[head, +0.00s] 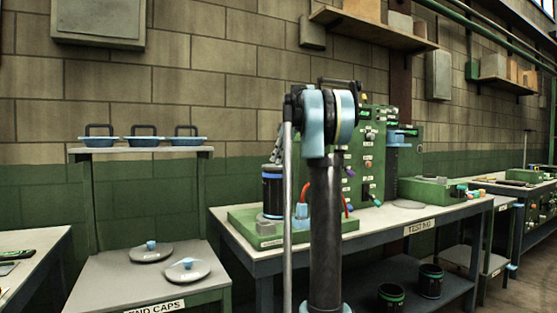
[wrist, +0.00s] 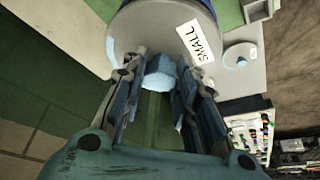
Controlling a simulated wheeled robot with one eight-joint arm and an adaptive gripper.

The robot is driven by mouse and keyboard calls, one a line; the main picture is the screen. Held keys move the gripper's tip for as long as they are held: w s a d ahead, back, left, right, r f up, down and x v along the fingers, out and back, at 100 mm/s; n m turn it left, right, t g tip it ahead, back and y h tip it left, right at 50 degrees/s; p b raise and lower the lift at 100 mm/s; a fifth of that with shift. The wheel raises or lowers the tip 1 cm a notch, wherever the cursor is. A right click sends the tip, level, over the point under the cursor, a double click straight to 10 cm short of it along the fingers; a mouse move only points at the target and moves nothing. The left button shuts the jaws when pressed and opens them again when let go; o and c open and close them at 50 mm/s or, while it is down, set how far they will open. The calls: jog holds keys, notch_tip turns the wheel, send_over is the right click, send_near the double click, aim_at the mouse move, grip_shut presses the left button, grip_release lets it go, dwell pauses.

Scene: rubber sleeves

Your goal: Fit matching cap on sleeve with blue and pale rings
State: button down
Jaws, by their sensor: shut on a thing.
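In the wrist view my gripper (wrist: 160,84) is shut on the light blue knob (wrist: 161,67) of a grey round cap (wrist: 150,28) marked SMALL. A strip of blue shows at the cap's far edge. In the head view my arm stands in the middle, and I cannot make out the gripper or the held cap. A dark upright sleeve (head: 272,194) with a blue ring near its top stands on the green base at the left of the test bench. I cannot clearly make out a pale ring on it.
Two grey caps with blue knobs (head: 187,271) (head: 150,251) lie on the end caps stand (head: 103,276). Three blue handled pieces (head: 144,140) sit on its upper shelf. Green-ringed dark sleeves (head: 430,281) stand under the test bench (head: 390,234). A green panel (head: 370,150) rises behind it.

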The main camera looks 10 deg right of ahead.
jog(key=c, duration=1.2)
grip_release()
jog(key=shift+r, duration=0.1)
jog(key=v, duration=1.2)
jog(key=s+a+f+m+h, duration=0.1)
jog(key=s+f+m, duration=0.3)
jog(key=s+f, duration=1)
jog(key=s+a+f+m+h, duration=0.1)
jog(key=s+f+m, duration=0.3)
jog(key=s+f, duration=1)
jog(key=s+a+f+m+h, duration=0.2)
jog(key=s+f+m, duration=0.2)
jog(key=s+f, duration=1)
notch_tip(320, 180, down, 13)
jog(key=shift+a+r, duration=0.1)
jog(key=shift+a, duration=0.1)
